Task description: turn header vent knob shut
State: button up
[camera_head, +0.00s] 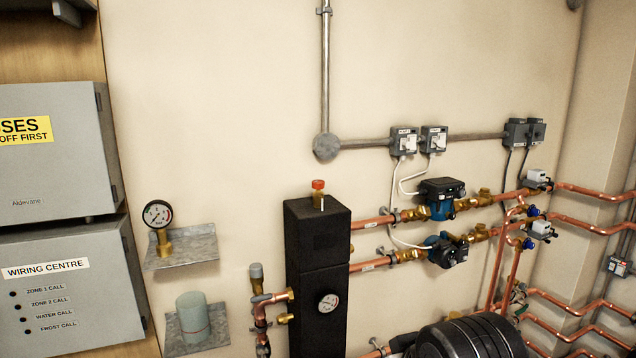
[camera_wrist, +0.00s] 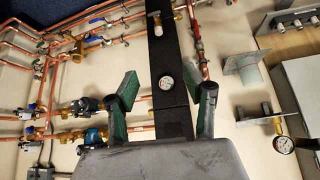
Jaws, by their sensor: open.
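The header vent knob (camera_head: 318,184) is a small red cap on a brass stem. It stands upright on top of the black header column (camera_head: 318,230) in the head view. In the wrist view the scene appears upside down, and the column (camera_wrist: 166,55) with its round gauge runs down between my fingers. My gripper (camera_wrist: 163,100) is open and empty, its two green-padded fingers apart. I do not see the red knob in the wrist view; the gripper body covers the lower middle. The gripper is not visible in the head view.
Copper pipes with blue pumps (camera_head: 440,198) run right from the column. A pressure gauge (camera_head: 157,214) stands on a metal shelf to the left, above a pale cylinder (camera_head: 193,318). Grey cabinets (camera_head: 60,295) fill the far left. The wall above the knob is clear, with a conduit higher up.

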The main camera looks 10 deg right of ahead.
dwell(0.3)
jog(key=w+a+r+n+g+y+p, duration=0.2)
jog(key=w+a+r+n+y, duration=0.15)
jog(key=w+r, duration=0.7)
jog(key=n+y+p, duration=0.2)
jog(key=n+y, duration=0.5)
jog(key=y, duration=0.3)
send_near(319, 181)
jog(key=s+a+f, duration=0.4)
jog(key=s+a, duration=0.1)
jog(key=s, duration=0.1)
jog(key=w+d+n+y, duration=0.4)
jog(key=w+d, duration=0.2)
jog(key=d, duration=0.3)
jog(key=p+x, duration=0.2)
jog(key=x, duration=1.1)
jog(key=shift+a+f+p, duration=0.1)
jog(key=shift+a+p, duration=0.1)
jog(key=shift+p, duration=0.2)
jog(key=shift+c, duration=0.4)
grip_shut()
